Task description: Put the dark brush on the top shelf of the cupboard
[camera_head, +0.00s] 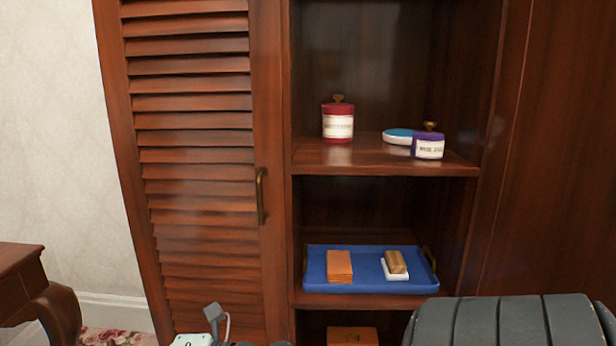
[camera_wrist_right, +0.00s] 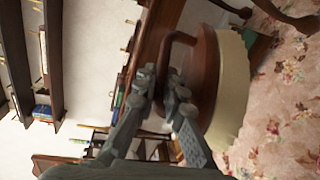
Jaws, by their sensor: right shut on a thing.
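In the right wrist view, the dark brush (camera_wrist_right: 208,68) has a dark brown wooden back, a curved handle and a broad pale cream side. My right gripper (camera_wrist_right: 163,82) is shut on its dark wooden part; the exact contact is partly hidden by the fingers. The brush is not in the head view. The cupboard (camera_head: 270,150) stands ahead with open shelves at the right. Its upper visible shelf (camera_head: 365,157) holds a red labelled jar (camera_head: 337,125), a blue-and-white oval item (camera_head: 397,136) and a purple labelled jar (camera_head: 428,147).
A lower shelf holds a blue tray (camera_head: 350,286) with an orange stack (camera_head: 339,266) and a small wooden-backed brush (camera_head: 396,262). A louvred door (camera_head: 190,150) with a brass handle is at left. Bare shelf shows left of the red jar and between the jars.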

